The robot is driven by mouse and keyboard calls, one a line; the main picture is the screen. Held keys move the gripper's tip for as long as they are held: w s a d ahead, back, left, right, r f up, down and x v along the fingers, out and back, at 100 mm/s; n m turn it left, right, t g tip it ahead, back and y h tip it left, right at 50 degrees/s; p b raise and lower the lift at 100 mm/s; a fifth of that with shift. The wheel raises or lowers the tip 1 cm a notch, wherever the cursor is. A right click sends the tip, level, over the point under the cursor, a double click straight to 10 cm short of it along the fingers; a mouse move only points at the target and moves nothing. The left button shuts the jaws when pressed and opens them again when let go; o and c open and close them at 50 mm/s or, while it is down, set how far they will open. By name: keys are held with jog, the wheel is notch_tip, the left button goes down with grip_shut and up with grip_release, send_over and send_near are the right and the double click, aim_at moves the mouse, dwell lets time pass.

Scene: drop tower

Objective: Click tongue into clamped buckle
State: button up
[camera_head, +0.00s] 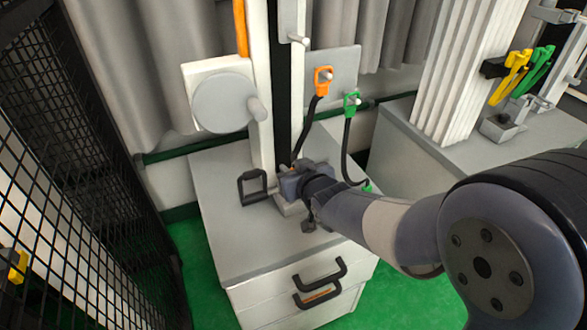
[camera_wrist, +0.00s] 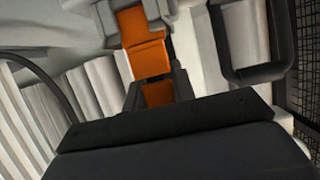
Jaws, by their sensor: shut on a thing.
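My gripper (camera_head: 292,183) is low at the foot of the white tower, just above the grey cabinet top. It is shut on an orange part, which shows in the wrist view as an orange tongue (camera_wrist: 158,94) between grey jaws. A second orange piece (camera_wrist: 148,58) lies in line above it, by a grey block, perhaps the clamped buckle. The two look very close; I cannot tell whether they are joined. In the head view my wrist hides most of this spot. A black strap (camera_head: 309,128) runs up from there to an orange fitting (camera_head: 323,79) on a hook.
A green fitting (camera_head: 352,101) with its own black strap hangs to the right. A black handle (camera_head: 252,187) stands left of my gripper. The cabinet top (camera_head: 230,231) is bare in front. A black mesh fence (camera_head: 75,150) stands left; yellow and green tools (camera_head: 520,75) hang at right.

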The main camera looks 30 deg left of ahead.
jog(key=shift+f+b, duration=0.25)
jog(key=shift+b, duration=0.1)
jog(key=o, duration=0.8)
jog(key=shift+o, duration=0.2)
jog(key=p+v, duration=0.1)
jog(key=v, duration=1)
jog(key=shift+w+a+f, duration=0.1)
jog(key=b+x, duration=0.1)
jog(key=x, duration=0.9)
jog(key=shift+w+a, duration=0.15)
jog(key=shift+a, duration=0.05)
jog(key=shift+w, duration=0.1)
jog(key=shift+p, duration=0.3)
